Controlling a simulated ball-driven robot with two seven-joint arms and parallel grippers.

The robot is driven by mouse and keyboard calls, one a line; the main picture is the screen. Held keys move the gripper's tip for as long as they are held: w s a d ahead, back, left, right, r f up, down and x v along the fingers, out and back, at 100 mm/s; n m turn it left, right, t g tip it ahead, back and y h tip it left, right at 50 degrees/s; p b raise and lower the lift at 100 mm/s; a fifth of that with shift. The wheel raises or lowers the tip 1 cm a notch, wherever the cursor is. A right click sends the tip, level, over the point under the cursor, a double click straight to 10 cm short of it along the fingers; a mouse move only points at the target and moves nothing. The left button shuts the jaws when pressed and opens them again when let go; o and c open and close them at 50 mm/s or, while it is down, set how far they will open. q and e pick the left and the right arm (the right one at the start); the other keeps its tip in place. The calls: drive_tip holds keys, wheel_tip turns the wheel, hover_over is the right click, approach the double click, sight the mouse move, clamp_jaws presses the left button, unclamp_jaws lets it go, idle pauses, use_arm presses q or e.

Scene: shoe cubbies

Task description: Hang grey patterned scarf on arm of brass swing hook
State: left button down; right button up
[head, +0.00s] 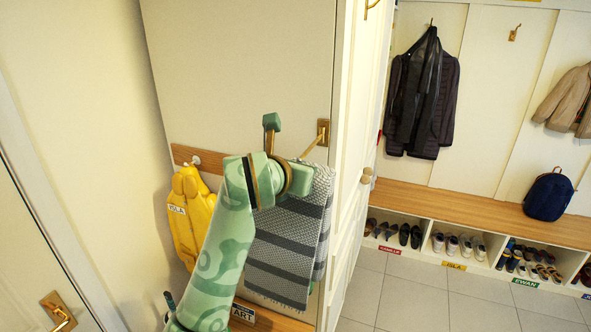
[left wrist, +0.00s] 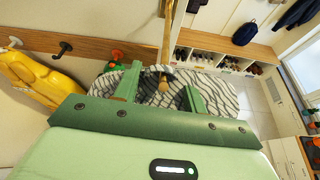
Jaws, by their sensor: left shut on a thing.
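The grey patterned scarf (head: 287,245) hangs in folds, with dark bands and a fringed lower end, below my left gripper (head: 297,178). In the left wrist view the gripper (left wrist: 160,88) is shut on the scarf (left wrist: 222,97), which bunches between and around the green fingers. The brass swing hook (head: 323,132) is fixed to the cabinet's side panel edge, and its arm slants down-left toward the gripper. In the left wrist view the brass arm (left wrist: 168,35) ends at a knob right by the scarf between the fingers; whether the cloth rests on it I cannot tell. My right gripper is out of view.
A yellow life vest (head: 190,215) hangs from a rail peg just left of my arm. The cabinet door (head: 352,150) with a round knob stands right of the scarf. A wooden bench (head: 480,205) with shoe cubbies, coats and a blue backpack (head: 548,196) is farther right, beyond tiled floor.

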use_arm(q)
drive_tip(key=c, duration=0.7)
unclamp_jaws()
drive_tip(key=shift+s, duration=0.1)
